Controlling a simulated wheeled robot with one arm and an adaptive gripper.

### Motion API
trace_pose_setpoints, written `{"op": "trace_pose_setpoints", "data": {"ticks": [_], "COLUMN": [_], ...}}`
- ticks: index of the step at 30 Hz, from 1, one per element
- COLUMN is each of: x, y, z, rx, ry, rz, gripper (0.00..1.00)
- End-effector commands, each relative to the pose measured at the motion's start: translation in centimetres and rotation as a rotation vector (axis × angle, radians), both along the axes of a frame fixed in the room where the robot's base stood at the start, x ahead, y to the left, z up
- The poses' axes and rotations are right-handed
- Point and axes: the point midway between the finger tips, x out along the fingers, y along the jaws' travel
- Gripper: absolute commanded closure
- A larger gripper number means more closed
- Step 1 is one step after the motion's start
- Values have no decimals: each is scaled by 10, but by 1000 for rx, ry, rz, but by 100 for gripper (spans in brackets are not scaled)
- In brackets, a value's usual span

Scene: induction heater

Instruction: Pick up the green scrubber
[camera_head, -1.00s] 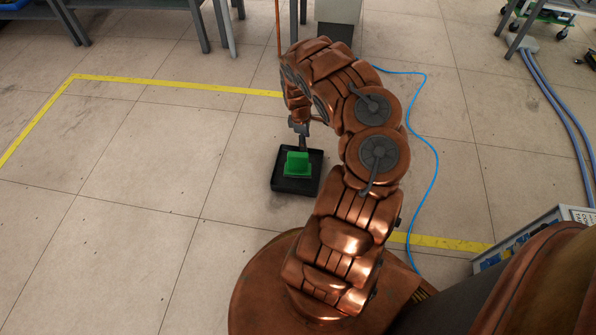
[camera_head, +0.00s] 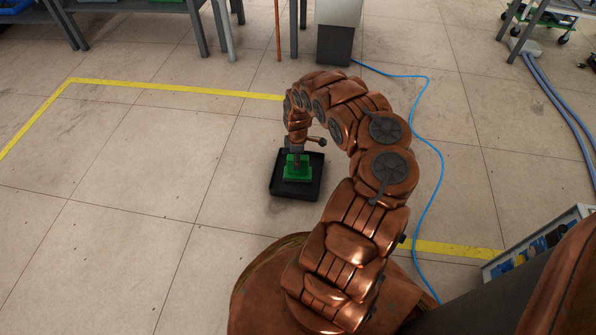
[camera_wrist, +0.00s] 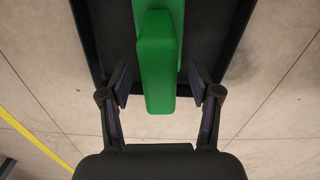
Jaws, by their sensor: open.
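The green scrubber (camera_head: 297,170) sits in a black tray (camera_head: 281,190) on the floor, with a wide base and a raised upright part. In the wrist view the scrubber (camera_wrist: 156,62) rises between my two fingers, and the tray (camera_wrist: 88,40) lies beneath it. My gripper (camera_wrist: 159,92) is open, one finger on each side of the scrubber, with a gap showing on both sides. In the head view my gripper (camera_head: 297,152) is just over the scrubber and hides part of its top.
The tiled floor around the tray is clear. A yellow line (camera_head: 180,91) runs behind it, and a blue cable (camera_head: 436,160) lies to the right of my arm. Table legs (camera_head: 200,30) and a grey cabinet (camera_head: 338,32) stand at the back.

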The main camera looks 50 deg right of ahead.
Motion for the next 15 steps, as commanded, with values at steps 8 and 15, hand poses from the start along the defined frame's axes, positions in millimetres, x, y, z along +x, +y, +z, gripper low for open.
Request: {"op": "trace_pose_setpoints", "data": {"ticks": [8, 15], "x": [0, 0], "y": [-2, -2], "z": [-32, -31], "rx": [1, 1], "ry": [2, 2], "rz": [0, -1], "gripper": [38, 38]}}
